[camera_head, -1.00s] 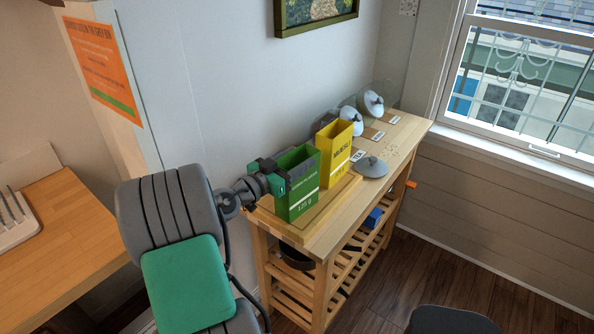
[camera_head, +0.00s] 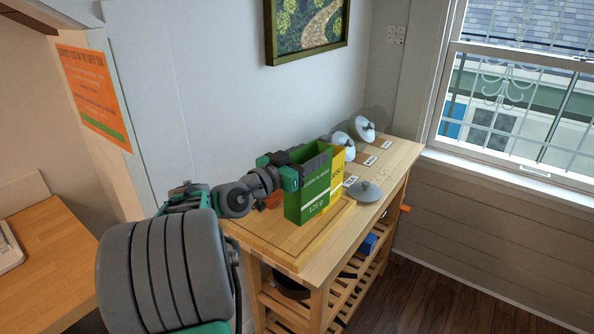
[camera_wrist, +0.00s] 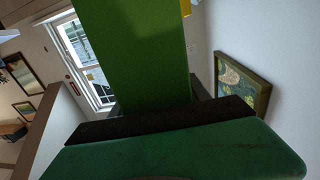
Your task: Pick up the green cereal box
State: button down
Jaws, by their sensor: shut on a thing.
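The green cereal box (camera_head: 315,193) is upright over the left part of the wooden cart top (camera_head: 393,163), with an open top. My gripper (camera_head: 300,165) is shut on its upper part, reaching in from the left. I cannot tell for certain whether the box's base touches the board under it. In the wrist view the green box (camera_wrist: 145,60) fills the upper middle, above my gripper's dark finger (camera_wrist: 160,122). A yellow box (camera_head: 337,166) stands behind the green one and is partly hidden by it; a sliver shows in the wrist view (camera_wrist: 186,8).
A wooden board (camera_head: 270,238) lies on the cart. A grey lid-like disc (camera_head: 367,192) and white domes (camera_head: 342,140) stand farther right. The wall with a framed picture (camera_head: 307,25) is close behind. A wooden counter (camera_head: 50,250) is at left.

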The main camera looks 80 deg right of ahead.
jog(key=s+d+r+b, duration=0.1)
jog(key=s+d+r, duration=0.2)
jog(key=s, duration=0.5)
jog(key=shift+s+r+b, duration=0.3)
jog(key=shift+r+b, duration=0.1)
jog(key=shift+r, duration=0.2)
jog(key=c, duration=1.1)
grip_release()
grip_shut()
